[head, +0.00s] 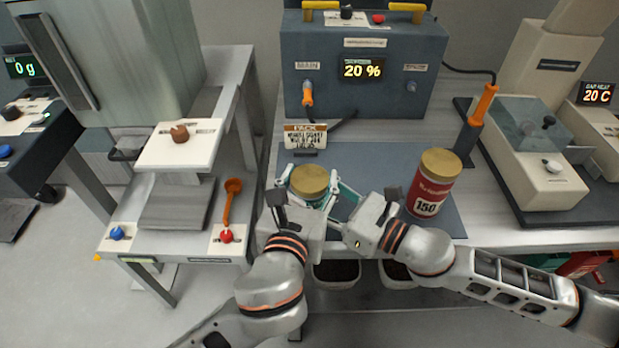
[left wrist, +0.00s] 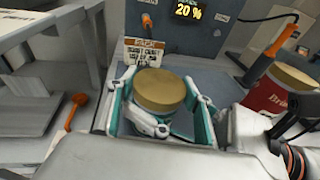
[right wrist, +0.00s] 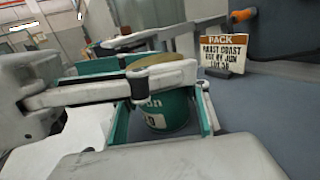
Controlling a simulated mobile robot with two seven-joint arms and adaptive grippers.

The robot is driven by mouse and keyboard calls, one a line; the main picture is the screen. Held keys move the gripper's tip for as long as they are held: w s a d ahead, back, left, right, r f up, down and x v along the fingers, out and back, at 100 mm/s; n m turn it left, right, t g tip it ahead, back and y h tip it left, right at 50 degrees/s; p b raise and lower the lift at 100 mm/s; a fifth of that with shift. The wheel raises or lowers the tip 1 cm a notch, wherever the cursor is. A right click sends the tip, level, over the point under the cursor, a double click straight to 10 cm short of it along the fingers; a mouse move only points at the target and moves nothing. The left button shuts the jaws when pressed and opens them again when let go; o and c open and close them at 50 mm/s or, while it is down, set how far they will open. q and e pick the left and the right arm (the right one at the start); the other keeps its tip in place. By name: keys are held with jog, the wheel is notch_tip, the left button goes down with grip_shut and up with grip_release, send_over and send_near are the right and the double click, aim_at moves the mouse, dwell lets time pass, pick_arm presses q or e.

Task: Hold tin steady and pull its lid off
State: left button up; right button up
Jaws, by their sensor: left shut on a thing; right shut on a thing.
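The tin (right wrist: 170,112) is green with a pale label and stands upright at the mat's front left. Its gold lid (head: 310,180) sits on top and also shows in the left wrist view (left wrist: 160,88). My left gripper (left wrist: 161,98) reaches from the front, its teal-padded fingers on either side of the tin at about lid height. My right gripper (right wrist: 164,108) comes from the right, its fingers flanking the tin's body lower down. Both are shut on it; the fingers cross and hide much of the tin. I cannot tell whether the left pads touch only the lid.
A red tin (head: 432,186) marked 150 with a gold lid stands to the right on the grey mat (head: 365,160). A PACK card (head: 305,139) stands behind the green tin. A control box (head: 365,70) reading 20 % is at the back. An orange-handled tool (head: 478,118) stands behind the red tin.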

aim_at(310, 177)
pick_arm(q)
jog(key=shift+r, duration=0.3)
dwell(0.6)
jog(key=shift+r, duration=0.75)
jog(key=shift+r, duration=0.2)
jog(key=shift+r, duration=1.95)
pick_arm(e)
jog(key=o, duration=1.7)
jog(key=shift+v, duration=6)
